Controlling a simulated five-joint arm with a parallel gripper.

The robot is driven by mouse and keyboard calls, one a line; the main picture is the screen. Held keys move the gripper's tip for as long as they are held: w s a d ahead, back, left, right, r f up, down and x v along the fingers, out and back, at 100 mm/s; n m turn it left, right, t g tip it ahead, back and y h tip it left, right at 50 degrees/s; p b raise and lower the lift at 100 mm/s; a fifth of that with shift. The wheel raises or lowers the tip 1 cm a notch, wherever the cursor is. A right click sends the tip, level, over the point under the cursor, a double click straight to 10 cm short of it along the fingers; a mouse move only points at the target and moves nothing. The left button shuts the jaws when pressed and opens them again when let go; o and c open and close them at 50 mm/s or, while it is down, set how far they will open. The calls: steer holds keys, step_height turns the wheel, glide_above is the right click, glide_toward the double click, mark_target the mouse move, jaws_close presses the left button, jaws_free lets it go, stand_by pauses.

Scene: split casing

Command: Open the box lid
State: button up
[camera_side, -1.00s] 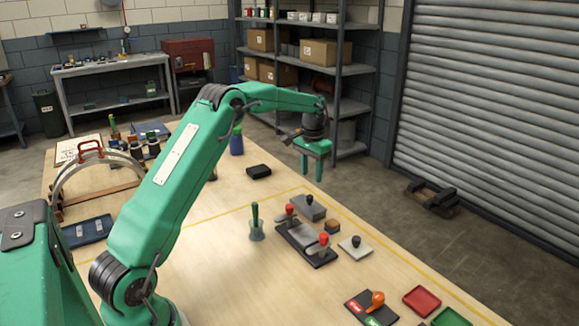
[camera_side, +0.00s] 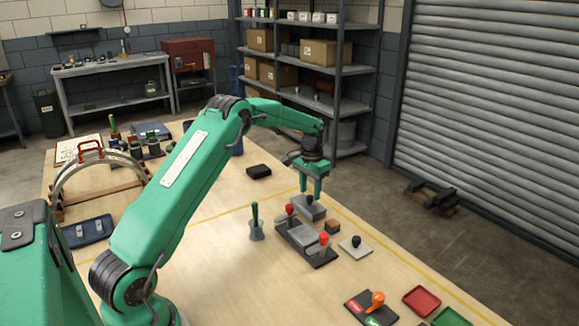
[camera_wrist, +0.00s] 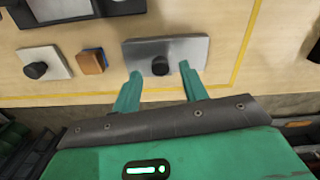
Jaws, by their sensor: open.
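A grey rectangular box lid with a black knob lies on the table below my gripper in the side view (camera_side: 305,213). It also shows in the wrist view (camera_wrist: 190,50), with its knob (camera_wrist: 160,66) near the lower edge. My gripper (camera_side: 311,192) points down just above the lid. In the wrist view its green fingers (camera_wrist: 160,71) are apart, one to each side of the knob, and empty. I cannot tell whether the fingertips are level with the knob. The box body under the lid is mostly hidden.
A dark fixture with red-knobbed clamps (camera_side: 306,243) sits just in front of the lid. An orange-brown block (camera_side: 332,227) and a pale plate with a black knob (camera_side: 356,245) lie beside it. A green-handled brush in a cup (camera_side: 256,222) stands to the left.

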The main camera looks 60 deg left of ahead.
steer(key=shift+f, duration=1.05)
jaws_close()
steer(key=shift+a+r, duration=0.1)
steer(key=shift+a, duration=3.05)
steer(key=shift+c, duration=0.9)
jaws_free()
steer(key=shift+o, duration=0.9)
